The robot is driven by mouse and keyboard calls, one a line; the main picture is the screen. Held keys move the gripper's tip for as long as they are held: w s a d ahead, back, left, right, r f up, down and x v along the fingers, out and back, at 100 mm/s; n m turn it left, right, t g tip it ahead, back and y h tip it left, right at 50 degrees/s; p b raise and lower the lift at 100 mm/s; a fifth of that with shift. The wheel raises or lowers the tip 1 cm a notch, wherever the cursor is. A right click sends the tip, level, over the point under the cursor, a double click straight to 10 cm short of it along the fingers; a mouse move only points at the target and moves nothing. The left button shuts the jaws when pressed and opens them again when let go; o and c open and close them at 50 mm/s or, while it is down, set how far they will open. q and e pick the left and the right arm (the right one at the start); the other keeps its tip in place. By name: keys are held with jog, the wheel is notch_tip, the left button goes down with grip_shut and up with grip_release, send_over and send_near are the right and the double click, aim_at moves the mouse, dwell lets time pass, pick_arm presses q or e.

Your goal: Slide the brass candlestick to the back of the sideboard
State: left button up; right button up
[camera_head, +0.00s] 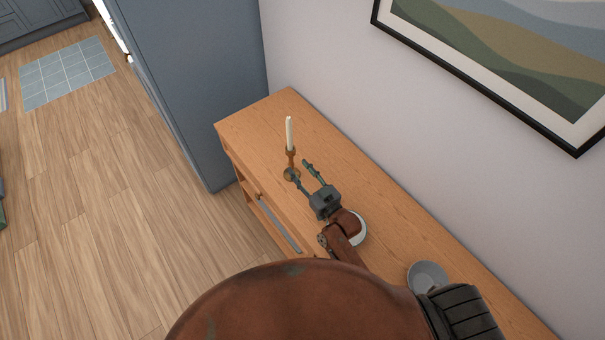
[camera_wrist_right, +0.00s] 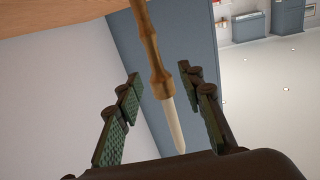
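The brass candlestick (camera_head: 291,158) stands upright with a white candle near the front edge of the sideboard (camera_head: 375,195), toward its far end. My right gripper (camera_head: 299,170) is open just above the sideboard top, its fingertips close to the candlestick's base and stem. In the right wrist view the candlestick (camera_wrist_right: 149,45) appears upside down, between the two spread green fingers (camera_wrist_right: 158,72). I see no finger clearly pressing on it. My left gripper is not in view.
A white round dish (camera_head: 359,231) is partly hidden behind my right wrist. A grey bowl (camera_head: 428,274) stands nearer on the sideboard. A tall blue-grey cabinet (camera_head: 195,80) stands past the far end. The back strip along the wall looks clear beside the candlestick.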

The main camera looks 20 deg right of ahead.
aim_at(292, 158)
jog(key=x, duration=0.2)
jog(key=p+x, duration=0.1)
jog(key=x, duration=0.2)
jog(key=shift+w+d+r, duration=0.15)
jog(key=shift+w+r, duration=0.05)
jog(key=shift+w, duration=0.1)
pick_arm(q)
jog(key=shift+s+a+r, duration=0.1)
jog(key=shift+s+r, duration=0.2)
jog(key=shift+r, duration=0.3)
pick_arm(e)
jog(key=shift+w+a+f, duration=0.1)
jog(key=shift+w+a, duration=0.15)
jog(key=shift+w, duration=0.45)
jog(key=shift+c, duration=0.7)
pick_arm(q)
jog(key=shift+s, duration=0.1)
pick_arm(e)
grip_shut()
